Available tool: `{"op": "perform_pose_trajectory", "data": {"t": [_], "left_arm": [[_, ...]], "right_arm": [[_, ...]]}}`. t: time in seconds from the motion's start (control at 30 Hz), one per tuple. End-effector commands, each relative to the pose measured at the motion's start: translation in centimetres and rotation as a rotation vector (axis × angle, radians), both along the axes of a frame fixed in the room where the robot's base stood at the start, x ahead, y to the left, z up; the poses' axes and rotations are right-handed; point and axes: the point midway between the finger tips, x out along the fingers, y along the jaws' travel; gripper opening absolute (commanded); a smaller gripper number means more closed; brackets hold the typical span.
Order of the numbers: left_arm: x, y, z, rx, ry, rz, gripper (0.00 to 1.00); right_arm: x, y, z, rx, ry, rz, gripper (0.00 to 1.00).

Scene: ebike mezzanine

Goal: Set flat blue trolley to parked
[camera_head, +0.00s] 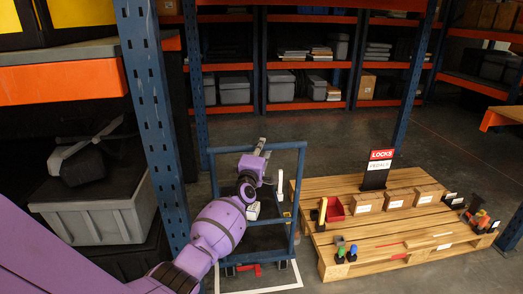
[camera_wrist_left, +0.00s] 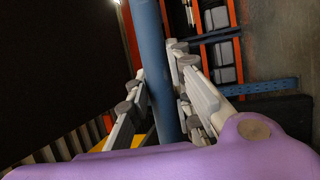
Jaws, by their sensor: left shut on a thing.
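The flat blue trolley (camera_head: 298,195) stands at the middle of the head view, with an upright blue tube frame and a low deck. A small red part (camera_head: 248,268) shows low at its front edge. White floor lines (camera_head: 272,290) run beside and in front of it. My left gripper (camera_head: 266,188) is at the trolley's frame. In the left wrist view its fingers lie on both sides of a blue tube (camera_wrist_left: 158,70), and it is shut on this tube. The trolley's wheels are mostly hidden. My right gripper is not in view.
A wooden pallet (camera_head: 390,255) with boxes, a red bin (camera_head: 334,209) and a sign (camera_head: 379,168) stands close on the right. A blue rack post (camera_head: 152,110) and a grey crate (camera_head: 95,212) are on the left. Shelves line the back; floor between is clear.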

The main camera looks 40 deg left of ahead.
Motion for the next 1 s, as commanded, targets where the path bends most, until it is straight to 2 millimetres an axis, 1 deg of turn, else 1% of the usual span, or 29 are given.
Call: {"op": "perform_pose_trajectory", "data": {"t": [0.03,0.23,0.27,0.4,0.77,0.87,0.97,1.0], "left_arm": [[0.1,0.3,0.8,-0.001,-0.012,0.003,0.00],[0.1,0.3,0.9,-0.001,-0.014,0.004,0.00],[0.1,0.3,0.9,-0.001,-0.014,0.004,0.21],[0.0,0.3,0.8,0.001,-0.012,0.004,0.39],[-0.1,0.0,0.3,-0.001,-0.005,0.001,0.39],[-0.7,-0.5,0.0,-0.004,-0.005,0.000,0.39],[-2.0,-1.1,-0.3,-0.005,-0.006,-0.001,0.39],[-2.7,-1.3,-0.4,-0.005,-0.006,0.002,0.39]], "right_arm": [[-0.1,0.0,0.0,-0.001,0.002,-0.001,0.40],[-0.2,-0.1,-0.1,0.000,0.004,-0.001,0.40],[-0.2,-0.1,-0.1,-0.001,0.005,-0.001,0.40],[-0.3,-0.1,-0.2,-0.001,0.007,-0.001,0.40],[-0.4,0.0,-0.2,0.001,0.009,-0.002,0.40],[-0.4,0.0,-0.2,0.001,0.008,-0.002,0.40],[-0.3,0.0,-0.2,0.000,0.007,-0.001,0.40],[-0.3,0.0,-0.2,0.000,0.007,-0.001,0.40]]}}
